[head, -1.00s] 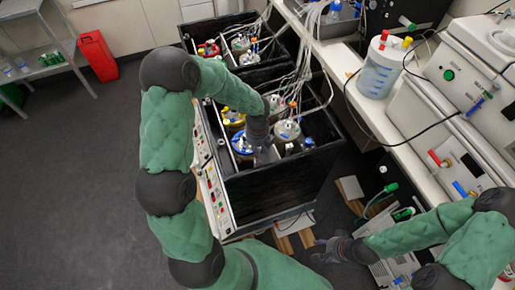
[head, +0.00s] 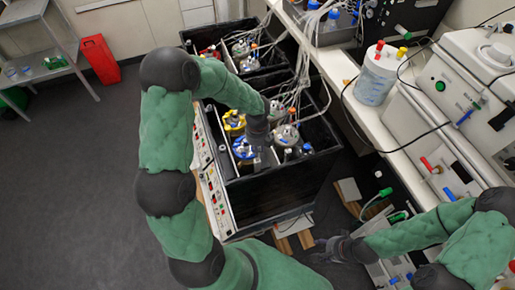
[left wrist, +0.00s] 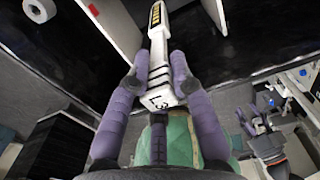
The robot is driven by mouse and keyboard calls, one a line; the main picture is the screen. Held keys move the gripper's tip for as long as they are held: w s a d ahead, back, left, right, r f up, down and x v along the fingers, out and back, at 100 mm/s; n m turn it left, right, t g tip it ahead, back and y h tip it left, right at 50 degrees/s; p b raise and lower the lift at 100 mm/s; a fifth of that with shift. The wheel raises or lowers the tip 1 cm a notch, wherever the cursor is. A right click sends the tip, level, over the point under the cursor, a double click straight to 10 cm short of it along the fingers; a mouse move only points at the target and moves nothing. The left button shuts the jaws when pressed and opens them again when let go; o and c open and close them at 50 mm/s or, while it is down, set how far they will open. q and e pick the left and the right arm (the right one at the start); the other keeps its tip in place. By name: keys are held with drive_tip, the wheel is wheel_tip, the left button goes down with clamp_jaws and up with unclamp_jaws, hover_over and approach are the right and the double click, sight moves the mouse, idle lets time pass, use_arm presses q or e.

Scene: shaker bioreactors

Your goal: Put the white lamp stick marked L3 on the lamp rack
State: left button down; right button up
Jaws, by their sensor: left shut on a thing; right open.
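My left gripper (head: 260,155) is down at the front compartments of the black shaker box. In the left wrist view its purple-grey fingers (left wrist: 158,68) are shut on the white lamp stick (left wrist: 160,50). The stick has a black L3 mark on its near end and a yellow-and-black label farther along. In the head view the stick is hidden or too small to make out. My right gripper (head: 326,250) is open and empty, low, right of the box's front corner. I cannot tell which part is the lamp rack.
Lidded vessels with tubes, including a yellow-topped one (head: 234,122), stand in the black box (head: 285,192) near my left gripper. A control panel (head: 217,198) is on its left side. A bench with a clear bottle (head: 378,75) is at right. Open floor lies left.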

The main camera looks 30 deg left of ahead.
use_arm(q)
drive_tip(key=shift+r+p, duration=5.4)
drive_tip(key=shift+r, duration=0.65)
